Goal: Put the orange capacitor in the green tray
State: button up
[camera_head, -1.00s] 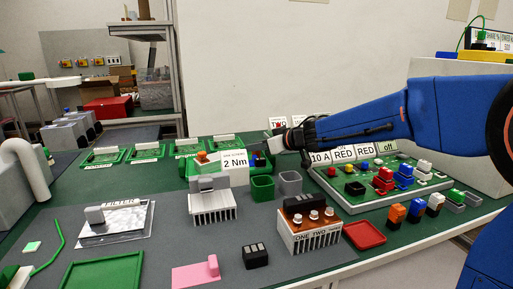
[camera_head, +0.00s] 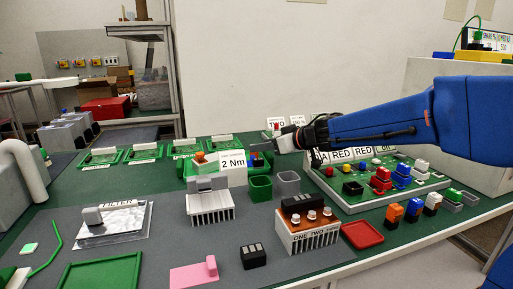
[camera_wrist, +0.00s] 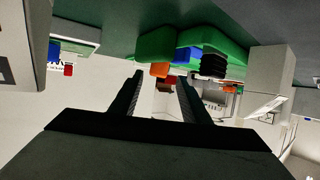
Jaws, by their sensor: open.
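A flat green tray (camera_head: 100,256) lies at the front left, cut by the frame's lower edge.
A small green bin (camera_head: 260,188) and a grey bin (camera_head: 288,183) stand in front of my gripper. Clear mat lies between the green tray and heatsink.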

jog(key=v, duration=0.7)
jog(key=shift+s+d, duration=0.15)
jog(key=shift+s, duration=0.1)
jog(key=shift+r, duration=0.1)
